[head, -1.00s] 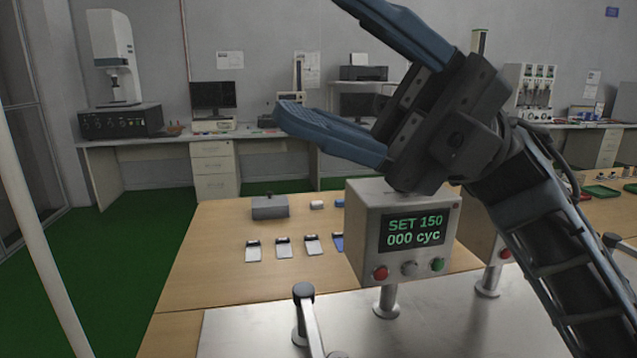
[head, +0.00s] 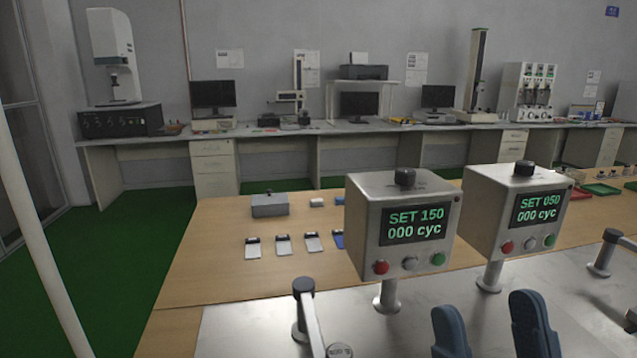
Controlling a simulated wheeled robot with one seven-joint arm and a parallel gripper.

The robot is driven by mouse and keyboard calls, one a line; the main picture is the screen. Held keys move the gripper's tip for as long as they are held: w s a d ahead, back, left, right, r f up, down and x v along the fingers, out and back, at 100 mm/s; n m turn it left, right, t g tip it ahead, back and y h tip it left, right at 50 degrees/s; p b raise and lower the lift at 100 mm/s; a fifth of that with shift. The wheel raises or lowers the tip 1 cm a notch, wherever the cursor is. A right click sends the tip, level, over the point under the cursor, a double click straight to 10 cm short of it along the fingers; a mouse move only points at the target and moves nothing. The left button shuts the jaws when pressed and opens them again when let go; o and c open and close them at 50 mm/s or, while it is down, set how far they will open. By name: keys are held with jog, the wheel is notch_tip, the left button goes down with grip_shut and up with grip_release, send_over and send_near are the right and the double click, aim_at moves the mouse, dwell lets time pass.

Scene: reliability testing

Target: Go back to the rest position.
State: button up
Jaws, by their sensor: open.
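My gripper (head: 487,335) shows at the bottom edge of the head view, right of the middle. Only its two blue fingertips are in view, apart from each other, with nothing between them. The rest of my arm is out of view. The fingers appear in front of the metal plate (head: 255,335), below the two control boxes. The left control box (head: 360,235) reads SET 150, 000 cyc. The right control box (head: 480,215) reads SET 050, 000 cyc. Each has a black knob on top and red, grey and green buttons.
Black-capped lever posts stand at the left (head: 304,305) and right (head: 607,250) of the plate. Several small flat samples (head: 283,246) and a grey block (head: 269,206) lie on the wooden table (head: 205,270). Green trays (head: 601,189) sit at the right. A rear bench carries instruments.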

jog(key=s+d+f+m+g+h, duration=0.1)
jog(key=s+d+f+g+h, duration=0.2)
jog(key=s+f+g, duration=0.3)
jog(key=s+d+f+m+g+h, duration=0.2)
jog(key=s+d+f+g, duration=0.4)
jog(key=s+f, duration=1)
jog(key=shift+s+g+h+b, duration=0.45)
jog(key=shift+s+g+h, duration=0.05)
jog(key=shift+s+g, duration=0.3)
jog(key=shift+f, duration=0.1)
jog(key=shift+c, duration=0.2)
